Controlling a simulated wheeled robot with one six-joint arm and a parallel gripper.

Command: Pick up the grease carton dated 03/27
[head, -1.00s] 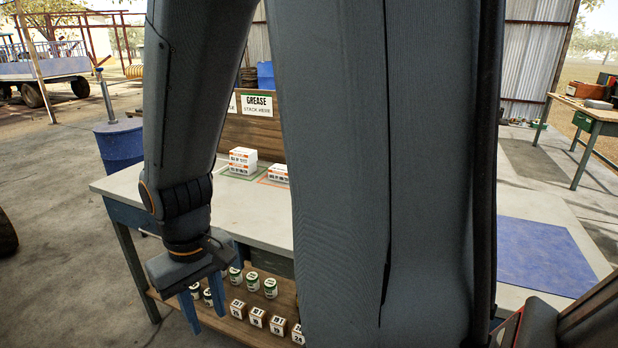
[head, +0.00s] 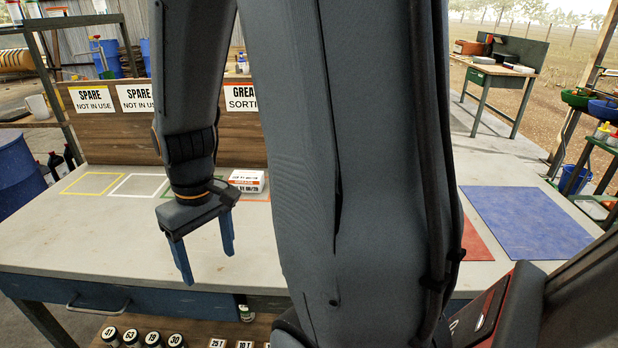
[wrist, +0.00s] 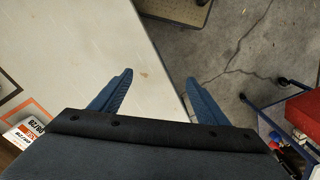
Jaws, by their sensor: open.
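A white carton with an orange band (head: 248,181) sits on the workbench, just behind and right of my gripper in the head view. Its printed date is small and seems to end in /28; I cannot read it surely. Part of a carton with orange print also shows at the lower left of the wrist view (wrist: 24,134), inside an orange outline. My gripper (head: 206,266) is open and empty above the bench, its blue fingers pointing down. In the wrist view the fingers (wrist: 158,86) are apart over the bench edge. I make out no 03/27 date. My arm hides the bench middle.
The workbench (head: 130,235) has empty yellow and white outlines at left, below "SPARE" signs (head: 90,99). A partly hidden sign (head: 241,97) begins "GREA". Round cans (head: 132,338) and small boxes stand below the front edge. A blue mat (head: 527,222) lies at right.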

